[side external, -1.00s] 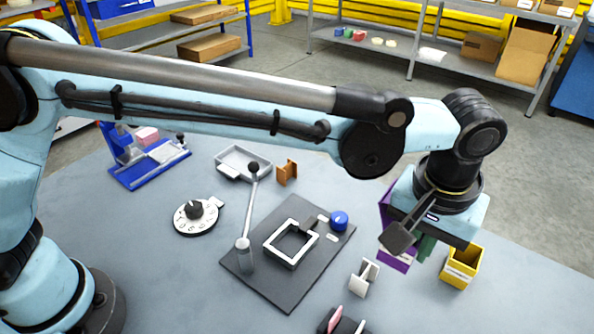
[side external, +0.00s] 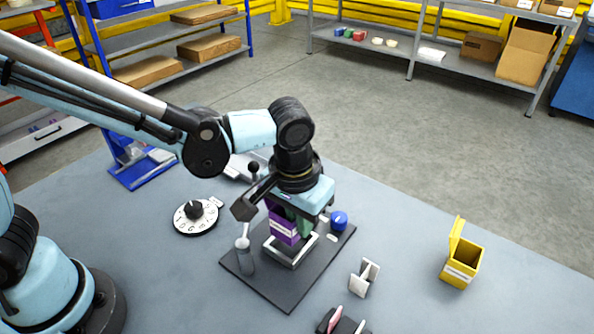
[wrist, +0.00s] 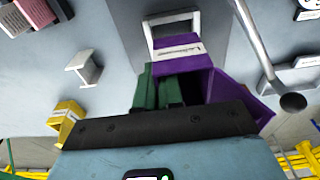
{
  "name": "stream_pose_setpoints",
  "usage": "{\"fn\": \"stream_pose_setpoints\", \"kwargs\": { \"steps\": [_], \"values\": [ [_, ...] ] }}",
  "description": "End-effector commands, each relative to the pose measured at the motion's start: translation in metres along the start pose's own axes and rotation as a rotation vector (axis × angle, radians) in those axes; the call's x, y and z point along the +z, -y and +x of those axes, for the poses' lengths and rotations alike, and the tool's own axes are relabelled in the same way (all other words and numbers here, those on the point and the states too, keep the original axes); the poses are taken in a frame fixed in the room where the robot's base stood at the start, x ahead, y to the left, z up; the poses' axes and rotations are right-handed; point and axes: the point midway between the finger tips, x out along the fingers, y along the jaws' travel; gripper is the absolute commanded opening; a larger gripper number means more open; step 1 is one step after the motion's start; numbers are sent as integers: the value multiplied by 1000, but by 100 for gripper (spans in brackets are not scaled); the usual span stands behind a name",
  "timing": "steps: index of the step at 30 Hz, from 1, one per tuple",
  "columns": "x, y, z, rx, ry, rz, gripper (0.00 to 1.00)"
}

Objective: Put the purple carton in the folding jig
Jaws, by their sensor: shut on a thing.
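The purple carton (side external: 283,226) is held upright below my gripper (side external: 304,222). In the wrist view the purple carton (wrist: 180,55) shows a white label, and its purple flap stands out to the right. My gripper's green fingers (wrist: 160,88) are shut on the carton. The folding jig, a light square frame (side external: 291,256) on a dark plate, is directly under the carton in the side view. In the wrist view the jig frame (wrist: 150,27) shows just beyond the carton. Whether the carton's bottom is inside the frame or above it I cannot tell.
A blue button (side external: 339,219) is on the plate's right. A white dial (side external: 195,216), a white holder (side external: 364,278) and a yellow open box (side external: 461,265) stand apart on the table.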

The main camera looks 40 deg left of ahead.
Motion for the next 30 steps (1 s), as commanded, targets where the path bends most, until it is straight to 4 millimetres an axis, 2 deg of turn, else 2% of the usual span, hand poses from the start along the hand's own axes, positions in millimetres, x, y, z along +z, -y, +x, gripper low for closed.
{"fn": "stream_pose_setpoints", "kwargs": {
  "steps": [13, 28, 29, 30],
  "values": [
    [4, -1, 36, 0, 0, 0, 0],
    [4, -1, 44, 3, -4, -1, 0],
    [4, -1, 44, 3, -4, -1, 11],
    [4, -1, 44, 3, -5, -1, 17]
  ]
}}
